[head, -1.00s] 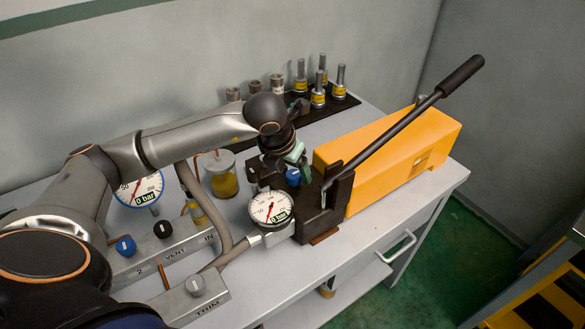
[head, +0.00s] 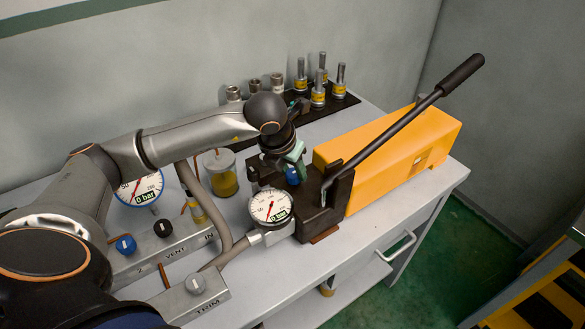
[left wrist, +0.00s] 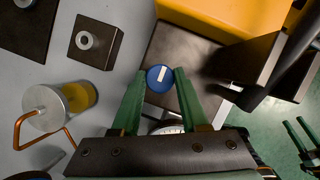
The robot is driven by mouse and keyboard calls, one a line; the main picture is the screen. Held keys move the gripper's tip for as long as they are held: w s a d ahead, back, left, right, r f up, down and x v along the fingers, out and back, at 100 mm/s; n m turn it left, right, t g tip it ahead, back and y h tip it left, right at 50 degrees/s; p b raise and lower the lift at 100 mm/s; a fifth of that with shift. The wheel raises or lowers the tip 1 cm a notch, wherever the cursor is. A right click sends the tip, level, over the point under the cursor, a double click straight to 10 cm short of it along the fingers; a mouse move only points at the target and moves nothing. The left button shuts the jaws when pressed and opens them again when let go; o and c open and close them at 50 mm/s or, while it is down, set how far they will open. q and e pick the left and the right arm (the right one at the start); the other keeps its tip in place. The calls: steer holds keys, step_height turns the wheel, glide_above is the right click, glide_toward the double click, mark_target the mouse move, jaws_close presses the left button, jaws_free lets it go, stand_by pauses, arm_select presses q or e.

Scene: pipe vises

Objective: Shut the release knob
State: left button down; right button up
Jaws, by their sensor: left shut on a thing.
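The release knob (head: 292,175) is a small blue round knob on the dark pump block (head: 318,222). In the left wrist view the blue knob (left wrist: 155,84) shows a white bar across its top, nearly upright in the picture. My left gripper (left wrist: 161,77) has its green fingertips on either side of the knob and is shut on it. In the head view the left gripper (head: 296,160) reaches down to the knob and partly hides it. Two green fingers of my right gripper (left wrist: 303,135) show at the right edge of the left wrist view, apart and empty.
A gauge (head: 270,207) reading 0 bar stands just left of the knob. The black pump lever (head: 400,119) slopes up to the right over the orange housing (head: 400,155). A yellow-filled jar (head: 222,180) and a second gauge (head: 140,189) are farther left.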

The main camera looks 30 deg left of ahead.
arm_select(q)
steer(key=shift+a+f+m+h+b, duration=0.15)
steer(key=shift+m+h+b, duration=0.15)
steer(key=shift+m+b, duration=0.7)
steer(key=shift+m+h+b, duration=0.4)
steer(key=shift+m+b, duration=0.4)
steer(key=m+h+b, duration=0.1)
steer(key=m, duration=0.2)
steer(key=shift+w+m+g+b, duration=0.1)
steer(key=shift+m+g+b, duration=0.2)
steer(key=m, duration=0.1)
steer(key=m+h, duration=0.1)
steer(key=m, duration=0.1)
steer(key=m+g, duration=0.1)
steer(key=shift+w+a+r+m+h+b, duration=0.1)
steer(key=shift+r+m+h+b, duration=0.15)
steer(key=shift+m+h+b, duration=0.05)
steer(key=m+g, duration=0.1)
steer(key=m, duration=0.2)
steer(key=m+g, duration=0.1)
steer(key=m, duration=0.2)
steer(key=shift+w+h, duration=0.1)
steer(key=shift+h, duration=0.3)
steer(key=shift+g, duration=0.3)
steer(key=shift+c, duration=2.1)
jaws_free()
